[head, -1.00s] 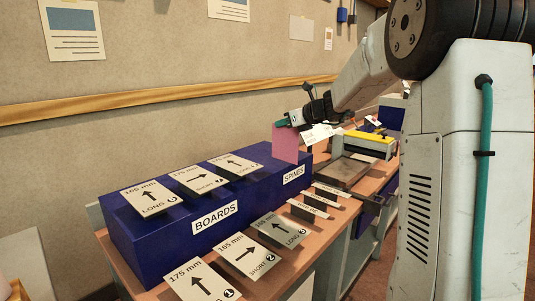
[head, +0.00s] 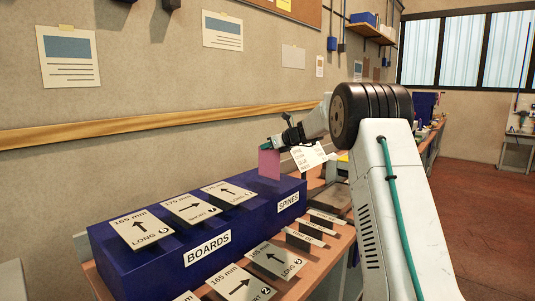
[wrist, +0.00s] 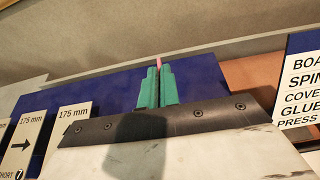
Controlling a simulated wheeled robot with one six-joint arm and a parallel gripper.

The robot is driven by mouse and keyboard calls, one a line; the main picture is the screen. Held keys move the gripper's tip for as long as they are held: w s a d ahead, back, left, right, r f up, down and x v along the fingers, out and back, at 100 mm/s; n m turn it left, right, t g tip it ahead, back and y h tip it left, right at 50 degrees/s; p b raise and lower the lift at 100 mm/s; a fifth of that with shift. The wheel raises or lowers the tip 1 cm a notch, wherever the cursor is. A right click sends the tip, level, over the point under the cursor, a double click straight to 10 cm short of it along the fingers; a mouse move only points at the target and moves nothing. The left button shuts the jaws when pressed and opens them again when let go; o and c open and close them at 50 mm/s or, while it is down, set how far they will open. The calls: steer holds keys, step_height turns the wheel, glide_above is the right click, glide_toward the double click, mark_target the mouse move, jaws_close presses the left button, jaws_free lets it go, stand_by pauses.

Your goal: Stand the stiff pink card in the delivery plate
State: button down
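The stiff pink card (head: 269,164) hangs upright from my gripper (head: 267,147), just above the right end of the blue box labelled BOARDS and SPINES. In the wrist view the green fingers (wrist: 155,87) are closed together, with the card's thin pink edge (wrist: 159,62) showing between their tips. I cannot tell whether the card's lower edge touches the box. I cannot make out the delivery plate in these views.
The blue box (head: 150,265) carries several boards marked 165 mm and 175 mm. More labelled boards (head: 274,261) and narrow strips (head: 304,239) lie in front on the wooden bench. A white sign (head: 308,156) stands behind my gripper. Open floor (head: 490,220) lies to the right.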

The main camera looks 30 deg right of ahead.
mark_target(268, 153)
steer(key=shift+f, duration=1.45)
steer(key=c, duration=1.6)
jaws_free()
steer(key=shift+c, duration=0.2)
